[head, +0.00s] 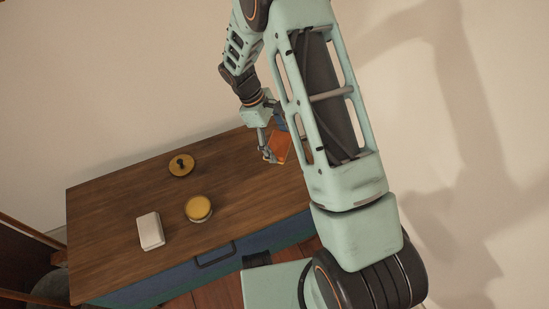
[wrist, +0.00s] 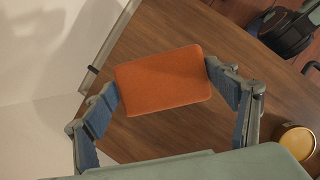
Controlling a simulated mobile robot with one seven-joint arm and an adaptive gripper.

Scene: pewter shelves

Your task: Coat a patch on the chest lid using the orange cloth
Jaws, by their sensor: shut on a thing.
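The orange cloth (wrist: 163,80) is a flat, pad-like rectangle in the wrist view. My gripper (wrist: 163,83) is shut on it, with one blue-padded finger at each short end. In the head view the cloth (head: 281,147) shows tilted in my gripper (head: 272,149), over the right end of the chest lid. The chest lid (head: 115,220) is brown wood on a blue chest (head: 175,281). Whether the cloth touches the lid I cannot tell. My arm hides part of the lid's right end. No coated patch can be made out on the lid.
On the lid stand a yellow-topped round tin (head: 198,208), a yellow disc with a dark knob (head: 181,165) and a white block (head: 150,231). The tin also shows in the wrist view (wrist: 295,141). A wall (head: 110,80) runs behind the chest. The lid's middle right is clear.

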